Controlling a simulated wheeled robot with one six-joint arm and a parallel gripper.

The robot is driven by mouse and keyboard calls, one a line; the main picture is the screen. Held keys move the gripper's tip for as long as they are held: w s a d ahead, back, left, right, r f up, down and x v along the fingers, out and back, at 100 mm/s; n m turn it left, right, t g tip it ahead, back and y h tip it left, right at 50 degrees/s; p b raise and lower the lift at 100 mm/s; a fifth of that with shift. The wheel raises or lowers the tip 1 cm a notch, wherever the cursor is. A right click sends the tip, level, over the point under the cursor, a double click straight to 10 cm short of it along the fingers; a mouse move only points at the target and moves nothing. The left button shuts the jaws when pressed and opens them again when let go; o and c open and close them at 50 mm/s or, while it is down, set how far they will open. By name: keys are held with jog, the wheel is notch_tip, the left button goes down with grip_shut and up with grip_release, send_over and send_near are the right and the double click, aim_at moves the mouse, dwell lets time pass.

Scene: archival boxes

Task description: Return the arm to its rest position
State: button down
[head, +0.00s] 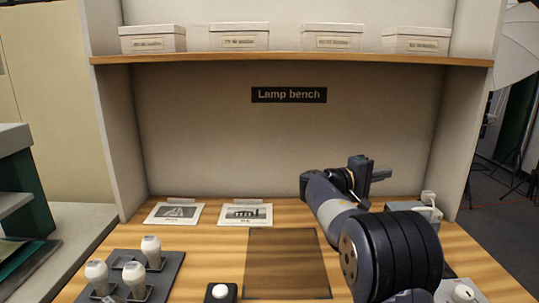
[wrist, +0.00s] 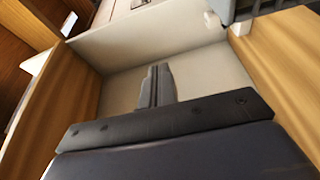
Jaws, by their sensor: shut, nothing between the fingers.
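My arm reaches up from the lower right of the head view over the wooden bench top (head: 200,236). My gripper (head: 384,175) is at its far end, raised in front of the bench's back panel and pointing right. In the wrist view my gripper (wrist: 157,70) has its grey fingers together, with nothing between them. It is apart from the bench top and from the objects on it. The arm hides part of the bench's right side.
Several white boxes (head: 239,36) stand on the shelf (head: 290,58) above. Two printed cards (head: 174,213) lie at the back left. A grey holder (head: 170,263) with white bulbs (head: 151,251) is front left. A dark mat (head: 285,262) lies bare in the middle, beside a white button (head: 220,292).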

jog(key=w+f+n+g+y+p, duration=0.1)
jog(key=w+f+n+p, duration=0.3)
jog(key=p, duration=0.9)
jog(key=shift+w+f+n+g+y+p, duration=0.15)
jog(key=shift+w+n+g+y+p, duration=0.2)
jog(key=shift+w+n, duration=0.65)
jog(key=shift+w, duration=0.1)
